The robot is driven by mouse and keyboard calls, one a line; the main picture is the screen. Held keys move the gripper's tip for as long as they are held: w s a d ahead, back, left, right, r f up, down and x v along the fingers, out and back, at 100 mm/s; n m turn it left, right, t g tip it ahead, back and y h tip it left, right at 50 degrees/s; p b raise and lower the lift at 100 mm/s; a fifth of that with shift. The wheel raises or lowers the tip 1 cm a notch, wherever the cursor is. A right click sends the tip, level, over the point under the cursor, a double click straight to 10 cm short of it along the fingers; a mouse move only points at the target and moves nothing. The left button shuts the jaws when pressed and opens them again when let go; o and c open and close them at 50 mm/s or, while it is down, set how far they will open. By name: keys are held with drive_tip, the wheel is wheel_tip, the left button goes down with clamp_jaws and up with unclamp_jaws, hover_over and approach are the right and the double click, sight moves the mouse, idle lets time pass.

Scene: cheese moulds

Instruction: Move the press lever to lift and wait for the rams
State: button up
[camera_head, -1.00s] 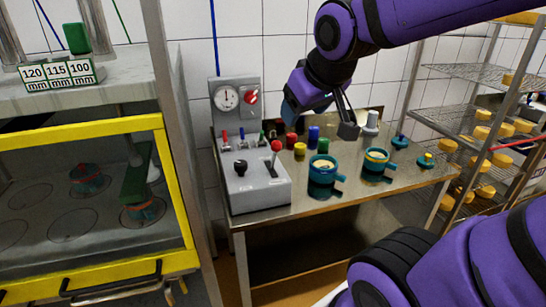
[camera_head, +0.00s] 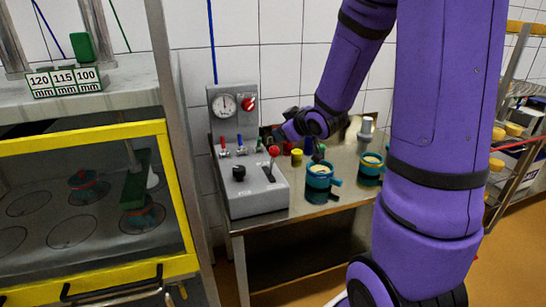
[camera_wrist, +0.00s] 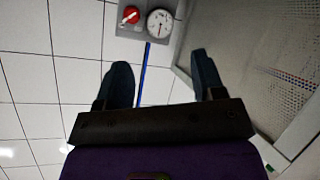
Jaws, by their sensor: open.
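The press lever (camera_head: 273,152), a thin stalk with a red ball knob, stands on the sloped grey control box (camera_head: 255,196) on the steel table. My gripper (camera_wrist: 162,78) is open and empty in the wrist view, with its two dark fingers apart. In the head view my wrist is behind and to the right of the lever, and I cannot make out the fingertips there. The wrist view faces the tiled wall and shows the gauge (camera_wrist: 159,23) and red knob (camera_wrist: 130,15). The press (camera_head: 138,180) is behind a yellow-framed door at left, with moulds below it.
Small red, blue and green handles (camera_head: 239,143) stand behind the black knob (camera_head: 239,173). A rack with cheeses (camera_head: 513,129) is at right. My arm hides much of the right side.

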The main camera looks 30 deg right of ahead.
sight(273, 156)
drive_tip(key=s+d+f+n+t+y, duration=0.25)
drive_tip(key=f+t+y, duration=0.3)
drive_tip(key=f, duration=0.75)
drive_tip(key=shift+m+g, duration=0.35)
drive_tip(key=shift+m, duration=0.1)
drive_tip(key=x, duration=1)
drive_tip(key=shift+w+d+f, duration=0.1)
drive_tip(key=shift+w+d, duration=0.2)
clamp_jaws()
